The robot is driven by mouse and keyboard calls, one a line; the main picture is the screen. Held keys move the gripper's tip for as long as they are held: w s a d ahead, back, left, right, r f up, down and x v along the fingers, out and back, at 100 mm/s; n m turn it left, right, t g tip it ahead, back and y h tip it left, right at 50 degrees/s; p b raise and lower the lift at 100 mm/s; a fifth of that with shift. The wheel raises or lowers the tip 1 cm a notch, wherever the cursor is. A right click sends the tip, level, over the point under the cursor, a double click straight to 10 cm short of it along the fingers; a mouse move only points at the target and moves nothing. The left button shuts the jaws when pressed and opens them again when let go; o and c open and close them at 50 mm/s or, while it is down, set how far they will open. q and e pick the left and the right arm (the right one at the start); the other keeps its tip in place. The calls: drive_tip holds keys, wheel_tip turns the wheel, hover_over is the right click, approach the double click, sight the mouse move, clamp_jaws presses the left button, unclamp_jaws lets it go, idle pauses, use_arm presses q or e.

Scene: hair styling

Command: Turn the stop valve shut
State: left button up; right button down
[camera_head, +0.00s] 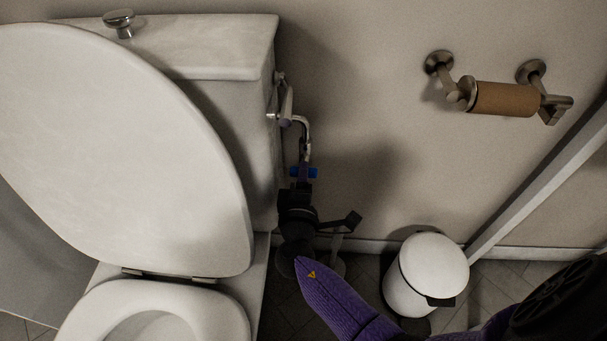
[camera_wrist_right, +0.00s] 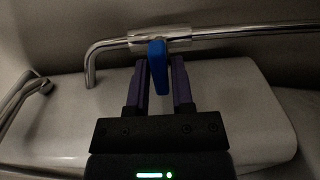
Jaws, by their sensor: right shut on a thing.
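The stop valve has a blue handle (camera_wrist_right: 158,67) on a thicker sleeve of a chrome pipe (camera_wrist_right: 245,32) in the right wrist view. My right gripper (camera_wrist_right: 159,60) has its two purple fingers on either side of this handle, shut on it. In the head view the right gripper (camera_head: 303,172) points up beside the toilet tank. Blue ends of the handle (camera_head: 313,173) show at its fingers, below the bent chrome pipe (camera_head: 304,128). The gripper hides part of the valve there. My left gripper is in neither view.
The white toilet (camera_head: 150,130), lid raised, stands close on the left. A white bin (camera_head: 428,270) stands on the floor to the right. A paper holder with a cardboard roll (camera_head: 505,99) is on the wall. The wall between valve and holder is clear.

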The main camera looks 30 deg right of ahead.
idle(0.4)
drive_tip(key=c, duration=0.6)
unclamp_jaws()
drive_tip(key=p+v, duration=0.2)
drive_tip(key=v, duration=0.8)
drive_tip(key=shift+p, duration=0.3)
